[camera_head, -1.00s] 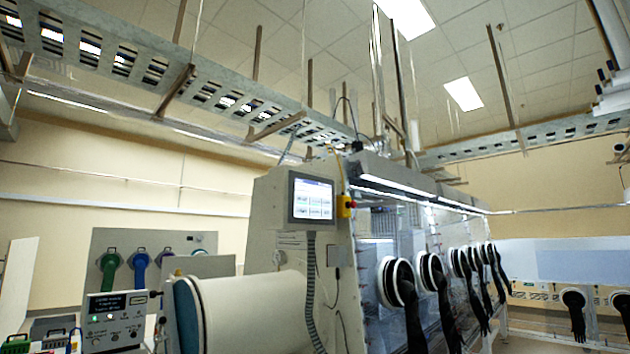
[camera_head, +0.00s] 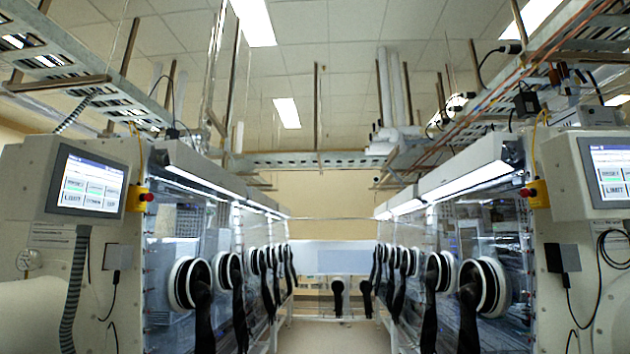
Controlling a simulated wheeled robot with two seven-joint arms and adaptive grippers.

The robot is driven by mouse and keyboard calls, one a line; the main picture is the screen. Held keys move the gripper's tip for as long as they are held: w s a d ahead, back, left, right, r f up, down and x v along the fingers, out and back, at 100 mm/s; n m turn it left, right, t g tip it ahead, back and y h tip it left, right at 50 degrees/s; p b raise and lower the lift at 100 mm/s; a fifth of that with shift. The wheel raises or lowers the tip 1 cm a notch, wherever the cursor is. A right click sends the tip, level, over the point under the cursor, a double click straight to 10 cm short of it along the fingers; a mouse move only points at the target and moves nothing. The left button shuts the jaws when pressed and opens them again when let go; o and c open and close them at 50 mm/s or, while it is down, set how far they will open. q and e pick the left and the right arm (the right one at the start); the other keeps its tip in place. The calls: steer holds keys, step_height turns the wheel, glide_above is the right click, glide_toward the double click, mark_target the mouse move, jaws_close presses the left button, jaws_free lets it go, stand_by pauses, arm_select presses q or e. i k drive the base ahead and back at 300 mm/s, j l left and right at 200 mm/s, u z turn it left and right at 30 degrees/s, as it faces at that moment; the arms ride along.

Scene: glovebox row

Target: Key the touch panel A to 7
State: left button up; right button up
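Two touch panels show. One touch panel (camera_head: 87,183) is on the glovebox end at the left, lit, with a blue top bar and several grey buttons, some with green marks. Another touch panel (camera_head: 610,170) of the same look is on the glovebox end at the right, partly cut off by the picture edge. I cannot tell which one is panel A, and the value on each is too small to read. Neither of my grippers is in view.
Two glovebox rows with black gloves (camera_head: 200,310) stand left and right of an aisle (camera_head: 335,338) that looks clear. A ribbed hose (camera_head: 75,290) hangs under the left panel.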

mark_target(108, 203)
steer(key=u, duration=1.4)
